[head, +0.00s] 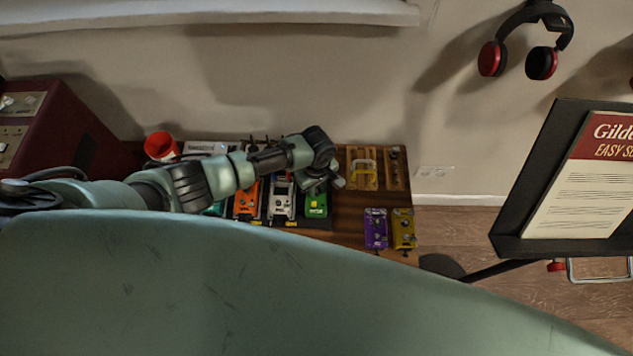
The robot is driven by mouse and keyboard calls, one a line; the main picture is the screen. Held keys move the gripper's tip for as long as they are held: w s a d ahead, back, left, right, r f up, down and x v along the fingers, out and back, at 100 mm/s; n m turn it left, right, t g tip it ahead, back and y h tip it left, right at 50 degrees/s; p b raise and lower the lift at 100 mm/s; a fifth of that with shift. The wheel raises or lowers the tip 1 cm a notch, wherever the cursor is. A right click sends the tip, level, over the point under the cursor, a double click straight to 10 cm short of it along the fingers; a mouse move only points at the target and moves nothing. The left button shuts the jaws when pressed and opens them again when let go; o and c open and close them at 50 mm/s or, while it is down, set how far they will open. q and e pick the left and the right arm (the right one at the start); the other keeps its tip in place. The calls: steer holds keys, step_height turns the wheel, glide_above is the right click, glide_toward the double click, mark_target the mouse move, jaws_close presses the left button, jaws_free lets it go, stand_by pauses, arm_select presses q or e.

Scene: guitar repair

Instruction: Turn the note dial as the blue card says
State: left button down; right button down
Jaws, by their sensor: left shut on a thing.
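My left gripper (325,178) reaches in from the left and sits over the upper part of a green pedal (316,204) on the wooden bench (345,222). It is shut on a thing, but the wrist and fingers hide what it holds. I cannot make out the note dial or its setting. I see no blue card that I can tell for sure. My right gripper is out of view.
A silver pedal (281,203) and an orange pedal (246,203) stand left of the green one. Purple (376,228) and yellow (403,228) pedals sit at the right. A red cup (160,145) stands behind. A music stand (545,170) is further right.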

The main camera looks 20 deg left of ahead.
arm_select(q)
steer(key=shift+s+r+m+p, duration=0.15)
steer(key=shift+r+m+p, duration=0.1)
steer(key=shift+m+p, duration=0.15)
steer(key=shift+f+m+p, duration=0.15)
steer(key=shift+m+p, duration=0.15)
steer(key=shift+m, duration=0.7)
steer(key=m, duration=0.4)
steer(key=shift+p, duration=0.3)
steer(key=shift+m, duration=1.5)
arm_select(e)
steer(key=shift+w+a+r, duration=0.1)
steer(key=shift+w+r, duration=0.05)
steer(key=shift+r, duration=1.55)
arm_select(q)
steer(key=shift+w, duration=0.2)
steer(key=c, duration=1.6)
jaws_free()
